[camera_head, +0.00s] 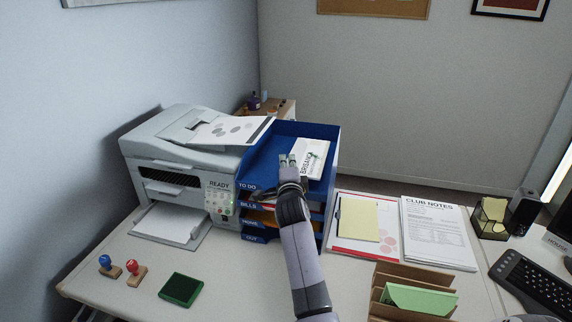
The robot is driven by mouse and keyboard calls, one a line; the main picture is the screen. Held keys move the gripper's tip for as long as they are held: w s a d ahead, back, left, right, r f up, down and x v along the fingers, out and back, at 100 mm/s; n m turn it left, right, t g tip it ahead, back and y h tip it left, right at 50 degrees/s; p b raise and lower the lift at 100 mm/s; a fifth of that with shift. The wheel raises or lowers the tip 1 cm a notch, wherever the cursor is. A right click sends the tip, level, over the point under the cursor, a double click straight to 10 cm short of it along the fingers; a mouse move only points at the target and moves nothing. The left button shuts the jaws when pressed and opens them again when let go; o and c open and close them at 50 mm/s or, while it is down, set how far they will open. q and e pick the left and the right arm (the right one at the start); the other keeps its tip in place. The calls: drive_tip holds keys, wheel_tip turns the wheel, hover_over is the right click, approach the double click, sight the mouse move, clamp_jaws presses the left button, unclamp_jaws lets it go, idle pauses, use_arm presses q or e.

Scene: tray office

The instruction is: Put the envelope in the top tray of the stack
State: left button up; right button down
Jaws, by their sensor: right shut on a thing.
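The blue tray stack (262,172) stands beside the printer, with labels such as "TO DO" and "BILLS" on its front. A white envelope (315,156) with dark lettering and a small green mark is over the floor of the top tray, toward its right side. My right gripper (289,161) reaches over the stack's front and is shut on the envelope's near left edge. I cannot tell whether the envelope rests on the tray floor or is held just above it. My left gripper is not in view.
A printer (170,150) stands close on the stack's left. To the right lie a yellow pad (358,220) and club notes (437,232). A brown sorter (412,284) with a green item stands in front. Two stamps and a green ink pad (181,289) are at front left.

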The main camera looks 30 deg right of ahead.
drive_tip(key=c, duration=2.3)
unclamp_jaws()
drive_tip(key=shift+s+r, duration=0.1)
drive_tip(key=shift+r, duration=0.05)
drive_tip(key=o, duration=0.6)
wheel_tip(320, 180, up, 10)
drive_tip(key=shift+f, duration=0.1)
